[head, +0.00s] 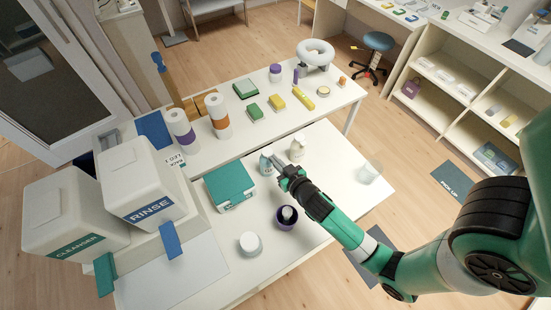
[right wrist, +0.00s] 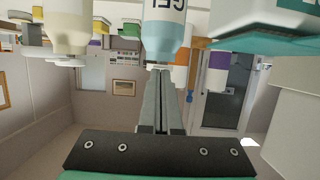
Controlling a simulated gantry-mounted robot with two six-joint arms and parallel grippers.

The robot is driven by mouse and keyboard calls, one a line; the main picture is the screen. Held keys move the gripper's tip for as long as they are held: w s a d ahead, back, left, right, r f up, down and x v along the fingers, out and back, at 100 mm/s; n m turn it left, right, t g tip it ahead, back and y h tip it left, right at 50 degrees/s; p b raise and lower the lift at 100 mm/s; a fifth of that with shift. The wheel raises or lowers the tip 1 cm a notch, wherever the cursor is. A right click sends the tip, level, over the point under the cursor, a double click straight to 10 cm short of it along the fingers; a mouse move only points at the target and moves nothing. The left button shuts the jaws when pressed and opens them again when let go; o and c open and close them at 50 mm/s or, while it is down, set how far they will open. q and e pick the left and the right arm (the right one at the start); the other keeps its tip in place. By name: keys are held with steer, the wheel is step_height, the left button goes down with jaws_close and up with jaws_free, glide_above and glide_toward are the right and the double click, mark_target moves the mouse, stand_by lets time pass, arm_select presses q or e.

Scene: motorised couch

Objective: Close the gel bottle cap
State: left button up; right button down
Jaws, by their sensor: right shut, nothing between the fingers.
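The gel bottle (head: 266,163) is small and pale blue and stands on the white table, just left of my right gripper's tip. In the right wrist view, which looks upside down, the bottle (right wrist: 166,35) shows part of a "GEL" label, with its white cap end (right wrist: 166,66) at the fingertips. My right gripper (head: 279,168) is shut and empty, its fingers (right wrist: 160,72) together close to the cap. I cannot tell whether they touch it, nor whether the cap is open. My left gripper is not in view.
A cream bottle (head: 297,147) stands right of the gel bottle. A teal box (head: 230,186), a purple cup (head: 286,223), a white round jar (head: 250,244) and a clear cup (head: 369,173) share the table. Large cleanser (head: 62,220) and rinse (head: 140,185) containers stand left.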

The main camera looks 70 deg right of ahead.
step_height(320, 180, up, 6)
steer(key=p, duration=0.7)
steer(key=f+b+v, duration=0.2)
steer(key=b+v, duration=0.1)
steer(key=v, duration=0.7)
steer(key=shift+s+a+g, duration=0.2)
steer(key=shift+s+g, duration=0.05)
steer(key=shift+g, duration=0.05)
steer(key=shift+a, duration=0.1)
